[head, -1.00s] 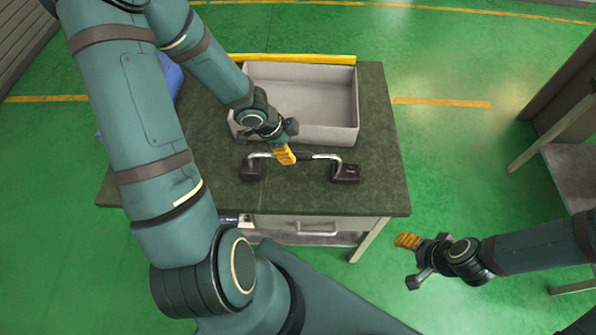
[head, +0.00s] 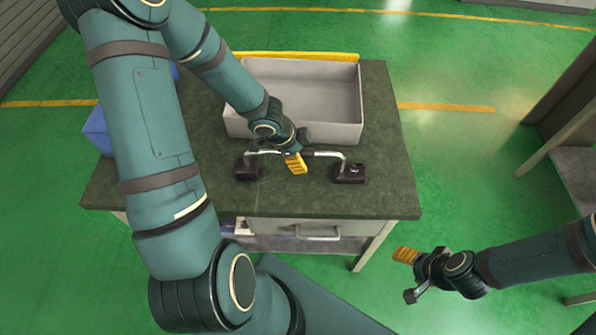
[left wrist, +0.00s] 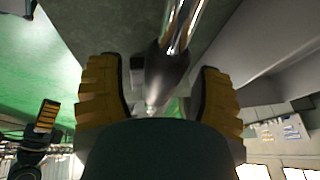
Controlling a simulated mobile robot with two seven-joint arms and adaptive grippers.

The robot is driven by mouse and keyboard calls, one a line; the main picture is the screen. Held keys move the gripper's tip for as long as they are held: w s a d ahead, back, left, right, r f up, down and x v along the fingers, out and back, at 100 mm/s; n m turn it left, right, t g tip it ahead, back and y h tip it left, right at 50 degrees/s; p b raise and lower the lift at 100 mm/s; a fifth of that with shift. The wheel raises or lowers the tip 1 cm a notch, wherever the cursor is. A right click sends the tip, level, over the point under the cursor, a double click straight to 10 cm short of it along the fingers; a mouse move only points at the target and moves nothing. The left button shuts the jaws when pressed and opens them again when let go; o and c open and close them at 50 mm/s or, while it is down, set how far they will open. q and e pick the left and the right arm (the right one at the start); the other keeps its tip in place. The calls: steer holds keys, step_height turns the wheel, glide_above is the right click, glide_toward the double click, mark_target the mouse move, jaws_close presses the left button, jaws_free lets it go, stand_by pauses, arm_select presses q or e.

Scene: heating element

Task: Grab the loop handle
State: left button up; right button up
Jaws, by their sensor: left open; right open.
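The loop handle is a chrome bar (head: 328,154) with a dark middle grip and two black end blocks (head: 350,173), standing on the dark tabletop. My left gripper (head: 298,150) is open at the middle of the handle and hides part of the grip. In the left wrist view, the chrome bar (left wrist: 182,25) and its dark grip (left wrist: 168,70) run between the two spread yellow-padded fingers (left wrist: 160,95), with visible gaps on both sides. My right gripper (head: 412,273) is open and empty, off the table's front right corner.
A grey open tray (head: 340,132) stands on the table (head: 390,190) just behind the handle. A blue object (head: 98,130) is at the left, partly behind my arm. A drawer front (head: 285,230) is below the tabletop. The table's right side is clear.

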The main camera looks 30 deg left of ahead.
arm_select(q)
steer(key=shift+o, duration=0.2)
steer(key=shift+w+f, duration=0.1)
jaws_close()
steer(key=shift+d, duration=0.1)
